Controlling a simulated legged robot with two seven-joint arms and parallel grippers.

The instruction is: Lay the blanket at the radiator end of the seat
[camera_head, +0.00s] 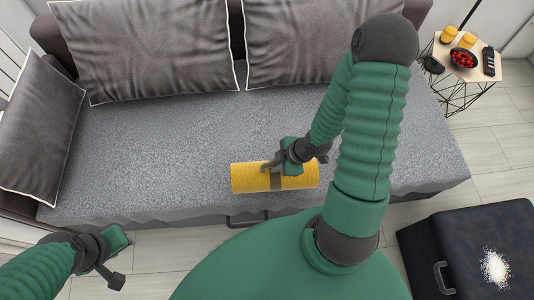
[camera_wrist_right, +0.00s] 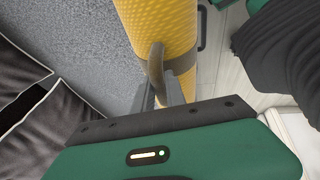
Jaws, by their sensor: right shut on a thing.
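The blanket is a yellow roll (camera_head: 245,178) with a dark band around its middle. It lies lengthwise along the front part of the grey seat (camera_head: 180,140). My right gripper (camera_head: 274,170) is shut at the band. In the right wrist view the yellow roll (camera_wrist_right: 160,25) runs up from my right gripper (camera_wrist_right: 165,75), and one curved finger crosses the band. Whether the roll touches the seat is hard to tell. My left gripper (camera_head: 115,262) hangs empty in front of the seat's left front; its opening is unclear. A white slatted surface (camera_head: 12,58), possibly the radiator, shows at the far left.
Grey cushions lean at the back (camera_head: 150,45) and the left end (camera_head: 38,125) of the seat. A small side table (camera_head: 477,72) with a red-filled bowl stands at the back right. A black box-like piece (camera_head: 470,250) stands at the front right. The seat left of the roll is clear.

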